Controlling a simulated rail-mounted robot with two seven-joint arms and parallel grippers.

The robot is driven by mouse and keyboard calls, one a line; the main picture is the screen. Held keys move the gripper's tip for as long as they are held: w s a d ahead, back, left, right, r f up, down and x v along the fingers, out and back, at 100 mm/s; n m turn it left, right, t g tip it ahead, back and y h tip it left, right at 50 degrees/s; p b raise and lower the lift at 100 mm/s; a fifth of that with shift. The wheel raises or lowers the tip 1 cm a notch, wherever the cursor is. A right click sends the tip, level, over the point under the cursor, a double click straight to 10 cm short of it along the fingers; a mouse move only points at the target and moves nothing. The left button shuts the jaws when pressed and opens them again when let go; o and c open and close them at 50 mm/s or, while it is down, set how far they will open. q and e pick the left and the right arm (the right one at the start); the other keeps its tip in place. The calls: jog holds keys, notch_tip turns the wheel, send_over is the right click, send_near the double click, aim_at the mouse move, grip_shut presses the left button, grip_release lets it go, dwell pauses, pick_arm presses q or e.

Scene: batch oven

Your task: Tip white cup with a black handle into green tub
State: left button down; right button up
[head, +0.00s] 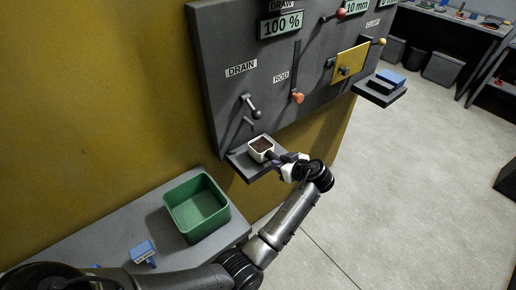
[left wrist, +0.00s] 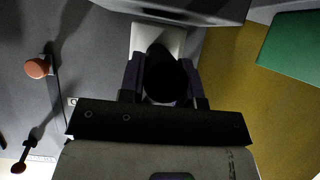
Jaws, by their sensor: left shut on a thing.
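The white cup (head: 260,145) stands upright, with dark brown contents, at the small grey shelf (head: 239,165) under the drain lever. I cannot tell whether it touches the shelf. My left gripper (head: 279,158) comes from the right side of the cup and is shut on its black handle. In the left wrist view the black handle (left wrist: 166,78) sits between the two fingers, with the white cup wall (left wrist: 150,37) beyond it. The green tub (head: 183,223) stands empty on the grey bench at lower left; its edge also shows in the left wrist view (left wrist: 296,48). My right gripper is out of view.
The grey panel carries the drain lever (head: 253,108), a rod lever with an orange knob (head: 298,98) and a yellow plate (head: 347,64). A blue item (head: 143,252) lies on the bench before the tub. Another shelf (head: 380,94) holds a blue block. Open floor lies to the right.

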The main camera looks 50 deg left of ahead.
pick_arm(q)
jog(key=d, duration=0.6)
jog(key=shift+s+d, duration=0.15)
jog(key=shift+s, duration=0.15)
dwell(0.3)
jog(key=shift+r, duration=0.1)
